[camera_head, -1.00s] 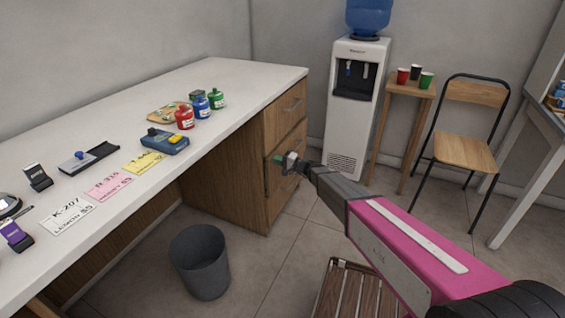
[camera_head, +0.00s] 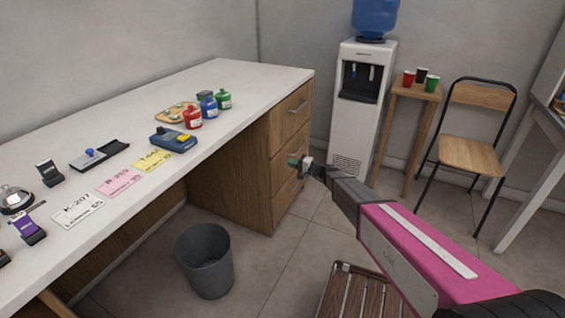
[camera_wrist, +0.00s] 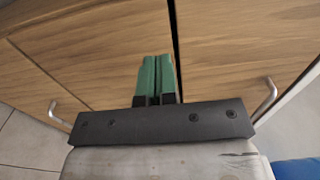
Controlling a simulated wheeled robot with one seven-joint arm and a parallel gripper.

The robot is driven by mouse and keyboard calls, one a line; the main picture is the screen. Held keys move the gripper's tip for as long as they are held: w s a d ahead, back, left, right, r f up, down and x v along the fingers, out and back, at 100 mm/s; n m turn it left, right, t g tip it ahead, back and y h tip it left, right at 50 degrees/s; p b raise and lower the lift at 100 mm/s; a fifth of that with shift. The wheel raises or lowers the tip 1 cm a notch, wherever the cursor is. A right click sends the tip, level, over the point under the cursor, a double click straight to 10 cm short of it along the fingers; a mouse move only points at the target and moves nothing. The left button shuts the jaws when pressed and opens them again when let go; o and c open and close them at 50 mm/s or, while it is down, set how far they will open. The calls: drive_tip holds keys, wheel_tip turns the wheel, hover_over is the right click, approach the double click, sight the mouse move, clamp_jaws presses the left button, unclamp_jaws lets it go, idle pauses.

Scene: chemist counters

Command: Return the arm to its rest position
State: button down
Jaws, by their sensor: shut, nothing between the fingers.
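My arm reaches in from the lower right of the head view, with a pink and grey forearm. My gripper (camera_head: 297,162) is in front of the wooden drawers (camera_head: 291,139) under the counter's right end. In the wrist view my gripper (camera_wrist: 157,75) shows two green fingertips side by side, shut with nothing between them. The wooden drawer fronts (camera_wrist: 90,45) fill most of that view, with a metal handle at each side. I cannot tell how far the fingertips are from the wood.
The white counter (camera_head: 255,78) carries bottles, cards and small devices. A grey bin (camera_head: 205,262) stands on the floor below. A slatted wooden seat (camera_head: 352,295) is under my arm. A water dispenser (camera_head: 362,100), a small table (camera_head: 415,92) and a chair (camera_head: 468,155) stand behind.

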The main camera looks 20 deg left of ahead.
drive_tip(key=s+d+h, duration=0.6)
drive_tip(key=s+d, duration=0.1)
drive_tip(key=d, duration=1.1)
drive_tip(key=s+d+r+g+h, duration=0.1)
drive_tip(key=s+d+h, duration=0.5)
drive_tip(key=d, duration=1.2)
drive_tip(key=s+d+n+h, duration=0.1)
drive_tip(key=s+d+h, duration=0.5)
drive_tip(key=d, duration=1.3)
drive_tip(key=shift+s+r+g, duration=0.25)
drive_tip(key=shift+s+g, duration=0.05)
drive_tip(key=shift+s, duration=0.5)
